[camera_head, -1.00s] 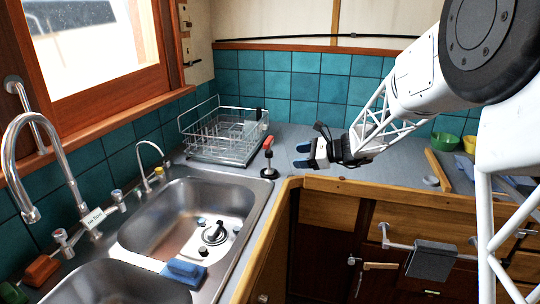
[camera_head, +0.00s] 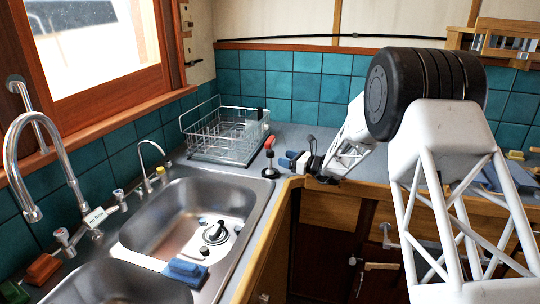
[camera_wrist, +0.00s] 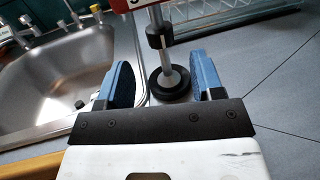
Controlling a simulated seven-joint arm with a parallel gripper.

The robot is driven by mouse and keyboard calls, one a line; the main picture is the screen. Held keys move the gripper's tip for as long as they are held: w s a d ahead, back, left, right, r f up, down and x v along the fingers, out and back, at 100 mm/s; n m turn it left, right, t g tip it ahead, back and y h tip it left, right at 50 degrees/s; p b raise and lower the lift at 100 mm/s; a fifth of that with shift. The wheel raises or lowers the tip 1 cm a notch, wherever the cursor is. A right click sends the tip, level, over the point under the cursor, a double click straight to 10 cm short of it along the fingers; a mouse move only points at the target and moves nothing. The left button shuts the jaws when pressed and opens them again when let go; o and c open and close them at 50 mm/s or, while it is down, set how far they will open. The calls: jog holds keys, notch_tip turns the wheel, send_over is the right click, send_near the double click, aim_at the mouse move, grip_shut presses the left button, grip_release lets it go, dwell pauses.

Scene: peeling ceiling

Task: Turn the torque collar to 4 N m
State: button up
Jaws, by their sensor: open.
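An upright tool (camera_head: 269,157) with a red top, a thin shaft and a round black base stands on the grey counter beside the sink corner. In the wrist view its metal shaft carries a black collar (camera_wrist: 159,36), with the red part (camera_wrist: 125,4) cut off at the top edge. Its black base (camera_wrist: 170,88) shows beyond my fingers. My gripper (camera_head: 285,160) is just right of the tool in the head view, open, with blue finger pads. In the wrist view the gripper's fingers (camera_wrist: 163,76) spread to either side of the tool's lower part, apart from it. No scale marking is readable.
A wire dish rack (camera_head: 224,138) stands behind the tool. The steel double sink (camera_head: 190,215), with a faucet (camera_head: 40,150), lies at left, a blue sponge (camera_head: 185,271) on its divider. A wooden counter edge (camera_head: 288,184) runs below my gripper.

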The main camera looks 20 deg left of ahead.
aim_at(270, 154)
jog(key=shift+a, duration=0.1)
jog(key=shift+x, duration=3.8)
jog(key=c, duration=0.9)
